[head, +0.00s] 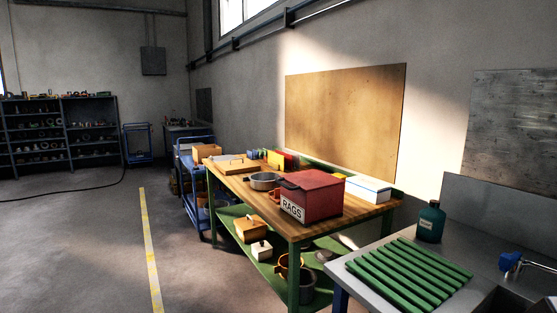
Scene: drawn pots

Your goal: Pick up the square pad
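I cannot make out for sure which thing is the square pad. A flat, roughly square green slatted mat (410,274) lies on the grey bench (372,250) at the lower right. A flat light-wood board (228,165) with a dark handle lies at the far left end of the wooden workbench (352,213). Its underside and some of its surroundings are hidden. My gripper is not in view.
A red box marked RAGS (312,196) stands on the workbench beside a grey pot (265,181) and a white-blue box (369,189). A teal bottle (430,222) and a blue vise-like tool (511,262) stand near the mat.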

